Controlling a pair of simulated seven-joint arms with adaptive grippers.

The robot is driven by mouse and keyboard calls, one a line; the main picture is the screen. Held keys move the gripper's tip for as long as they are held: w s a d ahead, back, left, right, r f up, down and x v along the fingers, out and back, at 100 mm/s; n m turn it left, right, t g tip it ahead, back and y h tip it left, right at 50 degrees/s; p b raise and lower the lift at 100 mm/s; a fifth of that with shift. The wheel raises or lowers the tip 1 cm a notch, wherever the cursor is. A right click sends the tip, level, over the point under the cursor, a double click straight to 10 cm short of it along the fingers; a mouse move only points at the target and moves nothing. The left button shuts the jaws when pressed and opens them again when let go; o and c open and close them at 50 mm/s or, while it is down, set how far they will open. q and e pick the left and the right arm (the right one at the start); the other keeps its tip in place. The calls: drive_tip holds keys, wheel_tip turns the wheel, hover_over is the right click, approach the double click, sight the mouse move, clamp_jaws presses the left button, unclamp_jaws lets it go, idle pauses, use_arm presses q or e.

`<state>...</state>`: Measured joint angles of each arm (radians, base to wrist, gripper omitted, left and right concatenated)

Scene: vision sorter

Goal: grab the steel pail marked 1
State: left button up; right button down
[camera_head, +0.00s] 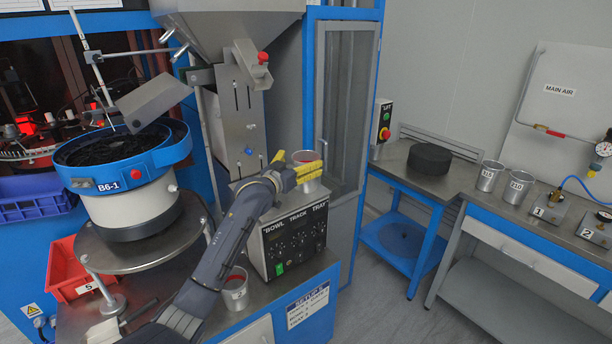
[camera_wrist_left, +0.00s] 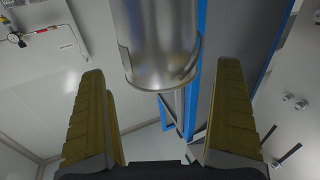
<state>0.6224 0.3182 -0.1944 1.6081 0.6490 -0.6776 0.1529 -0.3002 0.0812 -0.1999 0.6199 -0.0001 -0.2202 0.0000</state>
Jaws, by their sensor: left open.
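A steel pail (camera_head: 311,186) with something red inside stands on top of the control box labelled "BOWL TRACK TRAY". My left gripper (camera_head: 293,169) is at this pail with its yellow fingers open. In the left wrist view the steel pail (camera_wrist_left: 158,42) shows beyond and between the two spread fingers (camera_wrist_left: 160,115), with a gap on each side. I cannot read a number on this pail. Another steel pail (camera_head: 235,293) with red contents stands lower on the bench beside my left arm. Two more marked pails, one (camera_head: 489,177) and another (camera_head: 517,188), stand on the right bench. My right gripper is out of view.
The control box (camera_head: 295,245) sits under the pail. The blue and white bowl feeder (camera_head: 125,190) and a red bin (camera_head: 70,268) are at left. A steel chute (camera_head: 240,110) hangs close above the gripper. The glass-doored cabinet (camera_head: 343,110) stands right behind.

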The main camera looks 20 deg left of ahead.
sight(306, 157)
use_arm(q)
drive_tip(key=shift+x, duration=1.9)
drive_tip(key=shift+a, duration=0.1)
drive_tip(key=c, duration=1.6)
